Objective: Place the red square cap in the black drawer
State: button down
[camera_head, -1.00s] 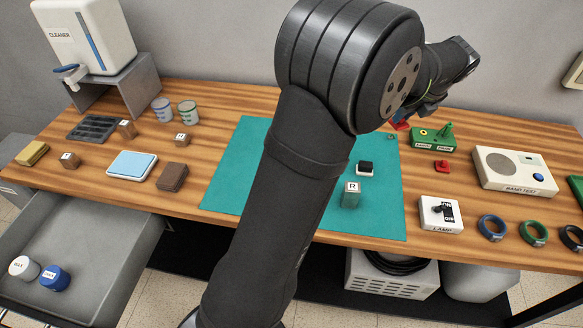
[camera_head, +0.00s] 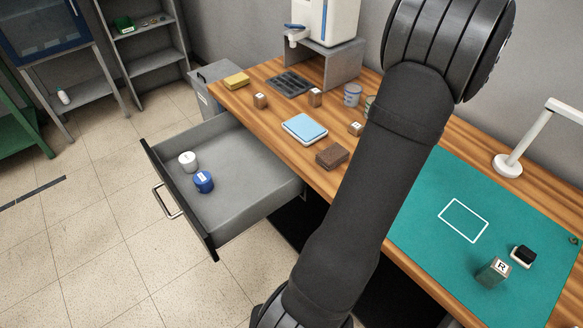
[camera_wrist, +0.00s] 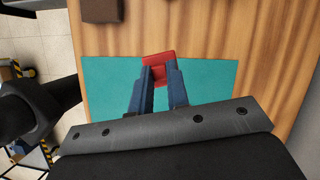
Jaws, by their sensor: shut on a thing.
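The red square cap (camera_wrist: 158,58) is held between the fingertips of my gripper (camera_wrist: 159,72) in the wrist view. The gripper is shut on it, above the wooden table and the near edge of the green mat. In the head view the gripper and cap are out of sight; only my upper arm shows. The black drawer (camera_head: 245,182) stands pulled open at the left of the table, with a grey inside and a dark front. A white round container (camera_head: 188,161) and a blue one (camera_head: 203,182) are in its left part; the rest is empty.
A light-blue pad (camera_head: 304,129), a brown block (camera_head: 332,155), small lettered blocks and a dark tray (camera_head: 290,84) lie on the table behind the drawer. A green mat (camera_head: 430,215) holds a marked block (camera_head: 493,271) and a black-and-white piece (camera_head: 523,255).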

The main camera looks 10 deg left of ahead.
jog(key=w+a+n+g, duration=0.2)
jog(key=w+a+n, duration=0.15)
jog(key=a, duration=0.95)
jog(key=n+g, duration=0.4)
jog(key=n, duration=0.8)
send_over(245, 193)
jog(key=w+d, duration=0.2)
jog(key=shift+m+h, duration=0.25)
jog(key=shift+h, duration=0.15)
jog(key=f, duration=3.2)
jog(key=shift+s+a, duration=0.25)
jog(key=shift+a, duration=0.1)
jog(key=shift+f, duration=0.1)
jog(key=c, duration=1.8)
grip_release()
jog(key=shift+f, duration=0.1)
jog(key=o, duration=0.4)
